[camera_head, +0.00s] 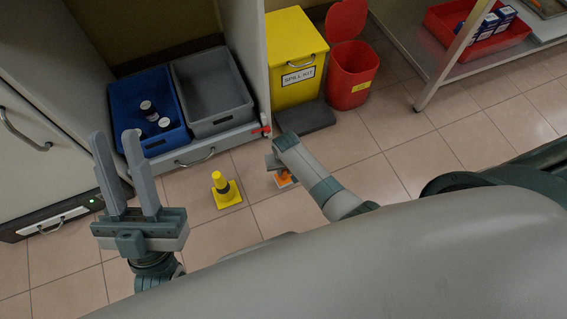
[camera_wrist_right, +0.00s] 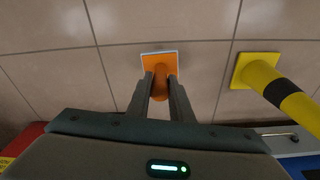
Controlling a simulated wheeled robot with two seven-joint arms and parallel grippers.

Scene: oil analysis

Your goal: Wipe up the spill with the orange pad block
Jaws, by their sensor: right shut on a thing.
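The orange pad block (camera_wrist_right: 152,63) has a square orange plate with a pale pad rim and an upright round handle. It also shows in the head view (camera_head: 285,181), partly hidden by my right arm, low at the tiled floor. My right gripper (camera_wrist_right: 161,80) is shut on its handle, with a finger on each side; it also shows in the head view (camera_head: 274,161). Whether the pad touches the floor I cannot tell. My left gripper (camera_head: 115,134) is open and empty, raised at the left with its fingers pointing up. I cannot make out a spill in either view.
A yellow-and-black post on a yellow base (camera_head: 227,192) stands close left of the pad. Behind are a blue bin (camera_head: 163,82), a grey bin (camera_head: 212,90), a yellow spill kit box (camera_head: 296,60) and a red bin (camera_head: 352,75). Floor at right is clear.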

